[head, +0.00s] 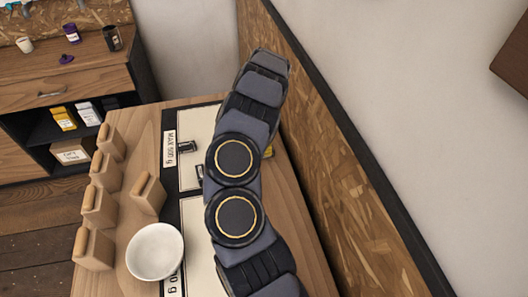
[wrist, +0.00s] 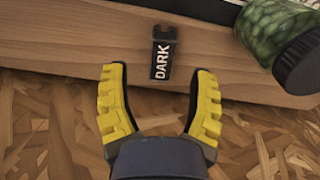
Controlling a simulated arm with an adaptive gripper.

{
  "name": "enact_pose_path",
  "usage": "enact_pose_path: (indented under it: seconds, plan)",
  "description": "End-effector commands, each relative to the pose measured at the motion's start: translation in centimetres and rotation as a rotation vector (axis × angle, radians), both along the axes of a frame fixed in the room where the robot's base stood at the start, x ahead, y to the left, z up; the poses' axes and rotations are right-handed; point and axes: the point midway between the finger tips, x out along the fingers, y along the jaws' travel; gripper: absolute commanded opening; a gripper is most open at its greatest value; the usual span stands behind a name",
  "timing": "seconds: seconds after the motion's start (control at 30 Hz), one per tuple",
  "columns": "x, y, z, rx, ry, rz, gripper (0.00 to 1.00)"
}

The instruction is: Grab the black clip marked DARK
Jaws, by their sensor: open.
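The black clip marked DARK (wrist: 162,56) shows in the wrist view at the upper middle, with white lettering, against the wooden table edge (wrist: 95,65). My gripper (wrist: 158,72) has two yellow ridged fingers spread wide apart, with nothing between them. The clip lies just beyond the fingertips, roughly centred between them, and does not appear touched.
A green patterned object with a black end (wrist: 295,50) is close to the right finger in the wrist view. In the head view, a white bowl (head: 155,251), several wooden blocks (head: 99,205) and a small black object (head: 186,147) are on the table. A wall panel (head: 345,180) borders the right side.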

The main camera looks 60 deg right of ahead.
Motion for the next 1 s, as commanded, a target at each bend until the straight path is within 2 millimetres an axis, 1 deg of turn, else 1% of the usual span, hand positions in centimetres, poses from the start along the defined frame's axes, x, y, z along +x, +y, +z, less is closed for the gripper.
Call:
enact_pose_path:
  seconds: [0.1,0.3,0.4,0.6,0.63,0.73,0.77,1.0]
  plan:
    - [0.0,-0.1,-1.7,0.002,0.005,0.0,0.59]
    - [0.2,-0.2,-4.0,-0.002,0.001,0.002,0.59]
    - [0.2,-0.2,-4.5,-0.002,0.001,0.003,0.59]
    - [0.2,-0.2,-4.5,-0.001,-0.001,0.003,0.59]
    - [0.2,-0.2,-4.5,-0.001,-0.001,0.003,0.55]
    - [0.2,-0.2,-4.5,0.0,0.0,0.003,0.17]
    - [0.2,-0.2,-4.5,-0.001,-0.001,0.003,0.09]
    - [0.2,-0.1,-4.5,0.0,0.0,0.003,0.08]
